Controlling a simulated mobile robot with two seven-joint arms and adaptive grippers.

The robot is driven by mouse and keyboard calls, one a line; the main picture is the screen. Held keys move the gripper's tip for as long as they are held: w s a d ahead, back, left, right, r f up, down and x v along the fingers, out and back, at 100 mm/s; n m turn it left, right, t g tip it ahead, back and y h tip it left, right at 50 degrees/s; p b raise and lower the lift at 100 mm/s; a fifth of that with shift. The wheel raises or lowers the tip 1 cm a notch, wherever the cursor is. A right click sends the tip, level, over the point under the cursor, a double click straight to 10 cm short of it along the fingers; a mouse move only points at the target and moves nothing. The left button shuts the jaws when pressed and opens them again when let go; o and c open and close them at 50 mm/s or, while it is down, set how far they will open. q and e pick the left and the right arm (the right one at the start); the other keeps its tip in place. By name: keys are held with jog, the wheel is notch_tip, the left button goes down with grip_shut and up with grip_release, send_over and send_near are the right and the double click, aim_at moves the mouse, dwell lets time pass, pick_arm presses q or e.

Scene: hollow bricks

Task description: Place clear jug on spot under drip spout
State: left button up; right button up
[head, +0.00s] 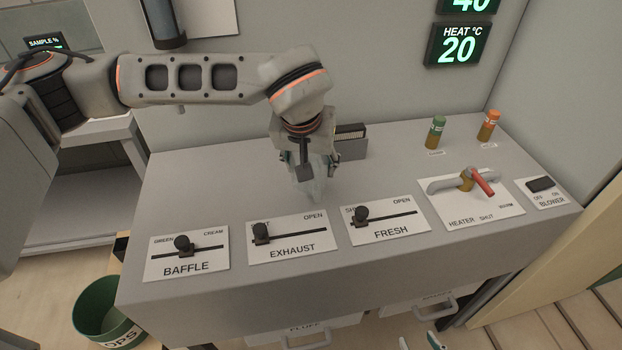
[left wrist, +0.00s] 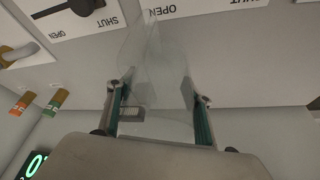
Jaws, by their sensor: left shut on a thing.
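The clear jug (head: 309,188) is faint and see-through, at the back middle of the grey console (head: 210,180). My left gripper (head: 306,165) comes down on it from above and is shut on it. In the left wrist view the jug (left wrist: 156,70) is between the two fingers of the left gripper (left wrist: 158,108). I cannot tell whether its base touches the console. My right gripper (head: 421,342) shows only its fingertips at the bottom edge, apart with nothing seen between them. I cannot make out a drip spout or a marked spot.
A small grey box with a dark top (head: 351,142) stands just right of the jug. Baffle (head: 187,253), exhaust (head: 289,237) and fresh (head: 388,221) sliders line the front. A red-handled heater valve (head: 481,184) and green (head: 435,133) and orange (head: 488,126) cylinders are at right.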

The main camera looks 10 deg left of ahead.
aim_at(311, 181)
pick_arm(q)
jog(key=shift+f, duration=2.2)
jog(key=o, duration=0.7)
jog(key=shift+f, duration=0.15)
jog(key=o, duration=0.4)
jog(key=shift+o, duration=0.2)
